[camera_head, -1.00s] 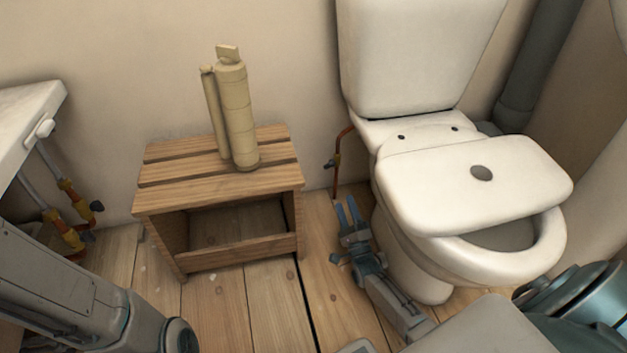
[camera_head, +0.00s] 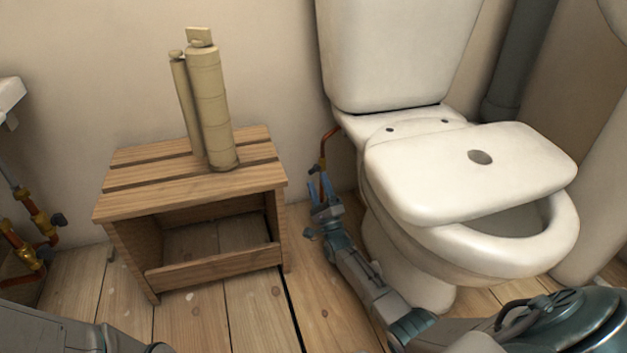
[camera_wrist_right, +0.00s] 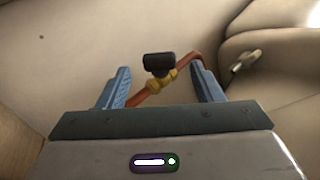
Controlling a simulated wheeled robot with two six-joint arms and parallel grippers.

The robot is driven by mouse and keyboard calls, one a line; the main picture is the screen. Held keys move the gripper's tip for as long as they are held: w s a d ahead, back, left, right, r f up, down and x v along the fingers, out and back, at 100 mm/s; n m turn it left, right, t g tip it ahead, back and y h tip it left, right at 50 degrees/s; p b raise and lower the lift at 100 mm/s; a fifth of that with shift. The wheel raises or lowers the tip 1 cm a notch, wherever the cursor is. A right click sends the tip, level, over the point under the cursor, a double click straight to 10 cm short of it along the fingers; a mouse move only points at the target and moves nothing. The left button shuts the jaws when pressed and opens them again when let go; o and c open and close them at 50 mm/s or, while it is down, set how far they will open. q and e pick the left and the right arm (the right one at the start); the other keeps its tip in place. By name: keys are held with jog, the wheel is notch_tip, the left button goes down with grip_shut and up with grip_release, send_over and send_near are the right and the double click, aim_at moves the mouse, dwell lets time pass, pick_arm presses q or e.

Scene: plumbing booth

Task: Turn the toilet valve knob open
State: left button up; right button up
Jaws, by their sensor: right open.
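The toilet valve has a black knob (camera_wrist_right: 158,65) on a brass body (camera_wrist_right: 158,86), set on a bent copper pipe that also shows in the head view (camera_head: 329,142), left of the toilet. In the wrist view the knob and brass body sit between the two blue fingers of my right gripper (camera_wrist_right: 162,88). In the head view my right gripper (camera_head: 318,190) is beside the toilet, low by the wall, and partly hides the valve. It is open and holds nothing. My left gripper is out of view.
The white toilet (camera_head: 400,50) stands close on the right of my right arm, its lid (camera_head: 470,180) lying askew. A wooden stool (camera_head: 200,180) with tan cylinders (camera_head: 210,105) on it stands to the left. Other pipes with valves (camera_head: 40,222) are at the far left.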

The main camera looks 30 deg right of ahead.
aim_at(313, 170)
jog(key=shift+b+x, duration=0.9)
jog(key=shift+x, duration=1.7)
